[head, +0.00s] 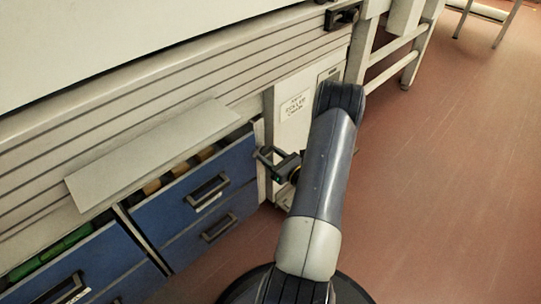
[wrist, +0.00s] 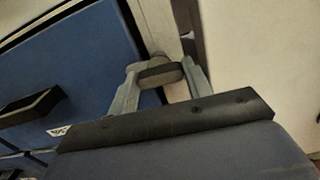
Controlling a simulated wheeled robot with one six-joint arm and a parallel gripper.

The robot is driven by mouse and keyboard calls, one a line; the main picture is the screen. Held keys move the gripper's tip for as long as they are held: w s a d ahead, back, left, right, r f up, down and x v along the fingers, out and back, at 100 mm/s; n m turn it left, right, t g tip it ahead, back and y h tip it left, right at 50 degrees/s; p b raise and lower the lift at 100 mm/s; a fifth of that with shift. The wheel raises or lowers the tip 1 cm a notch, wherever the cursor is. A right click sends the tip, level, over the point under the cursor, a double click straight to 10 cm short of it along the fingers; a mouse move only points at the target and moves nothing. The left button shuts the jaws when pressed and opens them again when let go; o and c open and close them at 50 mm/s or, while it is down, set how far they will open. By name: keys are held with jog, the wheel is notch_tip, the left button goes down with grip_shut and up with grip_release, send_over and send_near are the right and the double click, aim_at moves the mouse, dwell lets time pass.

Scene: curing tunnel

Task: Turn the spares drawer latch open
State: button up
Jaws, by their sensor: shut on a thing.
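The latch (wrist: 160,75) is a small dark rounded handle at the edge of the blue drawer front in the wrist view. My gripper (wrist: 162,76) has one finger on each side of it and is shut on it. In the head view my gripper (head: 268,157) reaches the right edge of the upper blue drawer (head: 180,212). I cannot make out the latch apart from the fingers there. The drawer's dark pull handle (head: 207,191) is left of my gripper; it also shows in the wrist view (wrist: 30,107).
Another blue drawer (head: 95,265) stands at the lower left, with green items inside. A pale flat panel (head: 150,155) lies above the drawers. A white labelled panel (head: 295,107) is just beyond my gripper. The reddish floor (head: 440,180) to the right is clear.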

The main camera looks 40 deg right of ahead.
jog(key=shift+m, duration=0.3)
jog(key=m+p, duration=0.1)
jog(key=m, duration=0.2)
jog(key=shift+m, duration=0.4)
jog(key=m+p, duration=0.1)
jog(key=m, duration=0.3)
jog(key=shift+m, duration=0.3)
jog(key=m+p, duration=0.1)
jog(key=m, duration=0.3)
jog(key=shift+p, duration=0.4)
jog(key=m+p, duration=0.1)
jog(key=m, duration=0.3)
jog(key=shift+m, duration=0.3)
jog(key=shift+s+f, duration=0.1)
jog(key=o, duration=1)
